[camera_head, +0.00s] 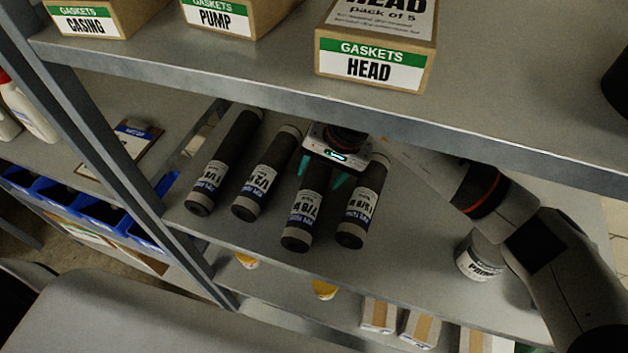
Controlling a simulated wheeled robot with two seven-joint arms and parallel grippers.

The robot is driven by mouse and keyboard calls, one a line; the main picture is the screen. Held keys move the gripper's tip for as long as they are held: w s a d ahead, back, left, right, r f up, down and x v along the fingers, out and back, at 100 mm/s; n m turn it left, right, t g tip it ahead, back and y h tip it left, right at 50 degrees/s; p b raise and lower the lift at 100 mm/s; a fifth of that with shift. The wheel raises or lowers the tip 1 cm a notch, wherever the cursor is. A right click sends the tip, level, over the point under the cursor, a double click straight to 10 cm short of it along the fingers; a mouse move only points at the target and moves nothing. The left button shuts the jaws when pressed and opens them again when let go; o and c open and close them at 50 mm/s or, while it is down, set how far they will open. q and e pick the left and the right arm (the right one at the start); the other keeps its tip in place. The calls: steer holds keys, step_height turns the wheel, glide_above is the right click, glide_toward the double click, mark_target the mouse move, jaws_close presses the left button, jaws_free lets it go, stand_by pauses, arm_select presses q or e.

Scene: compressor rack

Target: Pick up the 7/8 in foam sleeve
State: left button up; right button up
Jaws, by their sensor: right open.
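Several dark foam sleeves lie side by side on the middle shelf, each with a white label. One sleeve (222,165) is at the far left, and a second sleeve (265,175) beside it reads like 1/2. The gripper body hides that sleeve's far end. My left gripper is not in view.
The upper shelf (250,90) holds gasket boxes, including a HEAD box (375,50), and its edge hangs just over my right gripper. A primer can (478,258) stands to the right on the sleeves' shelf. A rack post (125,165) is at the left.

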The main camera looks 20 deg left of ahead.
mark_target(318, 180)
steer(key=shift+p+x, duration=0.8)
steer(key=shift+x, duration=1.35)
steer(key=shift+w+f, duration=0.1)
steer(key=shift+f, duration=0.05)
steer(key=shift+d, duration=0.1)
steer(key=c, duration=0.7)
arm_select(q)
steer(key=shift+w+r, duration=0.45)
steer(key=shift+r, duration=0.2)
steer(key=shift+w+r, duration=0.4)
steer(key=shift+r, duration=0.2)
arm_select(e)
steer(key=shift+c, duration=0.2)
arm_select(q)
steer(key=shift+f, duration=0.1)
